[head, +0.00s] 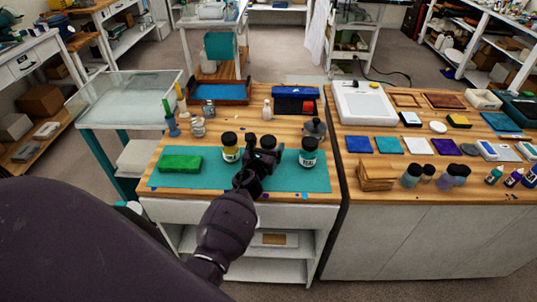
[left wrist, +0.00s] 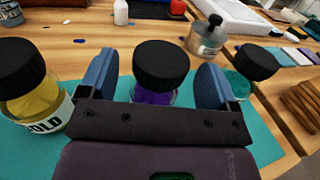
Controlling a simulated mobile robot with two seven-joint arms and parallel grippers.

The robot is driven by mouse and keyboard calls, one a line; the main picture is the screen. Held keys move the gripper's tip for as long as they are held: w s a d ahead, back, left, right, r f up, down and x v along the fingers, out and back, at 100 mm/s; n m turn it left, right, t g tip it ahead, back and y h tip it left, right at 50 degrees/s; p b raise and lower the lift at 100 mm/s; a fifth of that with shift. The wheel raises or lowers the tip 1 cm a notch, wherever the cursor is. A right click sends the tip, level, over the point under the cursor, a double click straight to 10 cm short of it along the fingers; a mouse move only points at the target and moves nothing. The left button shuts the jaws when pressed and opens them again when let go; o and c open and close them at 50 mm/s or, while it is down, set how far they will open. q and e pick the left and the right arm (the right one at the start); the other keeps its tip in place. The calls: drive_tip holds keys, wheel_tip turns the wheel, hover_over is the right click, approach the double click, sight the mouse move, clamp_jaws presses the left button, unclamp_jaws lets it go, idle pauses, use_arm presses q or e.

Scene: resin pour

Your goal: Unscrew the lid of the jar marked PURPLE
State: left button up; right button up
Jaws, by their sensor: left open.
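The jar with purple contents (left wrist: 154,97) has a black lid (left wrist: 161,64) that is on it. Its label is hidden in the left wrist view. In the head view my left arm mostly covers this jar, with its dark lid (head: 268,141) showing between the other two jars. My left gripper (left wrist: 155,76) is open, with one blue finger on each side of the lid and gaps visible on both sides. The gold jar (left wrist: 35,112) stands to the left, lid on. The jar marked TEAL (head: 309,158) stands to the right, lid on. My right gripper is out of view.
The jars stand on a teal mat (head: 205,183). A green block (head: 180,163) lies at its left. Wooden coasters (head: 376,176) are stacked on the right table. The mat's front strip is mostly clear.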

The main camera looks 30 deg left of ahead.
use_arm(q)
drive_tip(key=shift+x, duration=0.85)
drive_tip(key=c, duration=0.9)
drive_tip(key=shift+c, duration=0.8)
drive_tip(key=shift+r, duration=0.1)
